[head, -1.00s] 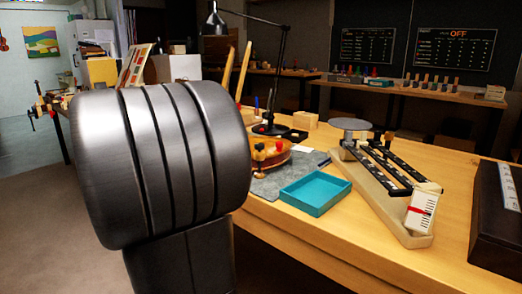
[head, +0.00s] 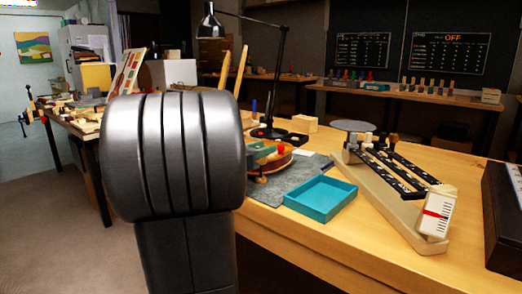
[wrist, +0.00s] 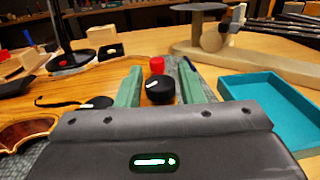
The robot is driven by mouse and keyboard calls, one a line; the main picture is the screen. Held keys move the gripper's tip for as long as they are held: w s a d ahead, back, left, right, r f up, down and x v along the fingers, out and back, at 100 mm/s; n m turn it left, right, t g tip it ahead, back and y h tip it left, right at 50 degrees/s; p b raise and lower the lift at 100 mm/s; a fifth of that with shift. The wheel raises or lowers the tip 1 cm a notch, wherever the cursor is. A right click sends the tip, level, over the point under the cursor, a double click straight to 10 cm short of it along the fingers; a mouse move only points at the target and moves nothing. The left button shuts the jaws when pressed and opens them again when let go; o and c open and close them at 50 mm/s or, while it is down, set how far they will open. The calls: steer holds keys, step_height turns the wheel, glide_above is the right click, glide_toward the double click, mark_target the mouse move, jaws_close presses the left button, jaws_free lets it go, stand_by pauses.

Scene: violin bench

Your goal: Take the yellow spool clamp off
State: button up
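My gripper (wrist: 159,84) is open in the wrist view, its two green fingers on either side of a black knob (wrist: 160,91) with a white line. Small gaps seem to show between knob and fingers. A red clamp top (wrist: 157,65) is just beyond the knob. The knob's body below is hidden, so I cannot tell its colour; no yellow spool is clearly visible. In the head view the green fingers are over the violin body (head: 276,163), near a red clamp (head: 282,150). Part of the violin body also shows at lower left in the wrist view (wrist: 22,132).
A teal tray (head: 320,198) lies on the bench right of the violin on its grey mat (head: 275,200). A lamp (head: 268,132) stands behind. A pale fixture with black bars (head: 395,180) is at the right. Bench room is clear in front of the tray.

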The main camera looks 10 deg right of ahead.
steer(key=c, duration=0.7)
steer(key=shift+f+t+b, duration=0.1)
steer(key=shift+t+b, duration=0.2)
